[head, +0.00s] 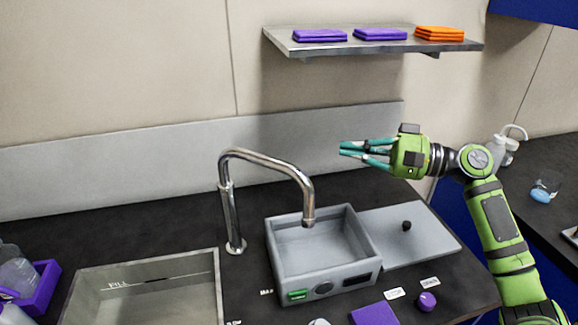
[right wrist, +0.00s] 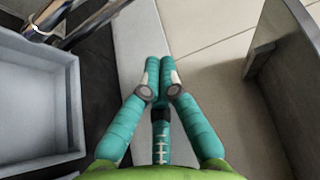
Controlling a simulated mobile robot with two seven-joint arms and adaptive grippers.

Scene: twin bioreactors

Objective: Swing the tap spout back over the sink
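The chrome tap's spout (head: 265,162) arches to the right from its upright post (head: 232,220). Its outlet end hangs above a grey open bath (head: 322,245), not above the sink. The steel sink (head: 150,290), marked FILL, lies left of the post, partly cut by the lower edge. My right gripper (head: 342,149) is in the air, to the right of and a little higher than the spout's outlet, pointing left and apart from it. In the right wrist view its fingertips (right wrist: 159,60) meet with nothing between them. The tap's tubes (right wrist: 72,20) also show there, upper left. My left gripper is out of view.
A wall shelf (head: 375,45) with purple and orange stacks hangs above my right gripper. A grey lid (head: 405,240) with a black knob lies right of the bath. A purple rack (head: 35,290) with bottles stands far left. The counter behind the sink is clear.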

